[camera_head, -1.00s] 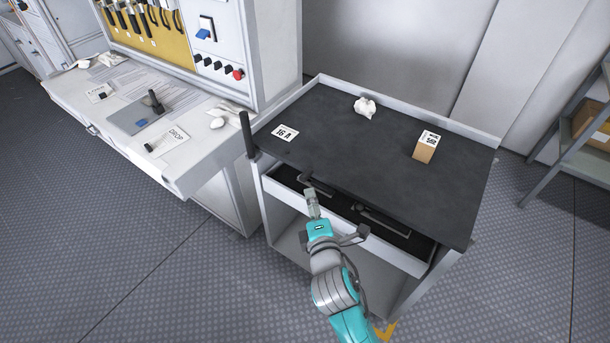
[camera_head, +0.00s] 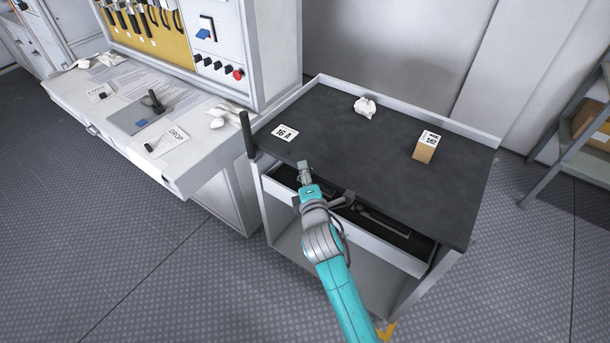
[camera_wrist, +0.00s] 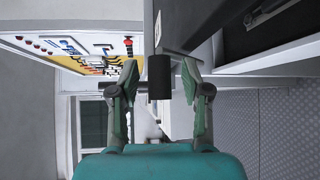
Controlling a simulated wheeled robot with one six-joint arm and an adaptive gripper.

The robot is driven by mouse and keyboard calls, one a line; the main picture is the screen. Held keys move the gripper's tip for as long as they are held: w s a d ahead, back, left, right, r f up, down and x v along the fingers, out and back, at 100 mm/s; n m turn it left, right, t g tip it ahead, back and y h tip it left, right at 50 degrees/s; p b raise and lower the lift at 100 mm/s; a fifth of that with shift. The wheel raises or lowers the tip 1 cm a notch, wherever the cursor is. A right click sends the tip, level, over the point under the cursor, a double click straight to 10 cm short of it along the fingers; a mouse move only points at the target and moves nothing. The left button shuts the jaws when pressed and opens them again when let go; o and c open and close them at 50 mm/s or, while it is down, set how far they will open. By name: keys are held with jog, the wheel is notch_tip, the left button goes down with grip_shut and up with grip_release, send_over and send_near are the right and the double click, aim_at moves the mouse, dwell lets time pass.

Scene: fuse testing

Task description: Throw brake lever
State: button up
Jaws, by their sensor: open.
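The brake lever is probably the upright black handle (camera_head: 247,135) at the left corner of the cart (camera_head: 400,120). In the wrist view a black cylinder (camera_wrist: 158,77), likely this handle, lies in line with the gap between my fingers. My gripper (camera_head: 304,166) is open and empty near the front left edge of the cart top. In the head view it is to the right of the handle and apart from it. Its two spread fingers show in the wrist view (camera_wrist: 161,85).
The cart's drawer (camera_head: 380,243) is open below my arm, with dark tools inside. A small cardboard box (camera_head: 425,148), a white crumpled item (camera_head: 365,107) and a "16 A" card (camera_head: 285,132) lie on the cart. A workbench (camera_head: 190,175) stands close at left.

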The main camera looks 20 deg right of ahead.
jog(key=shift+c, duration=0.2)
grip_shut()
dwell(0.3)
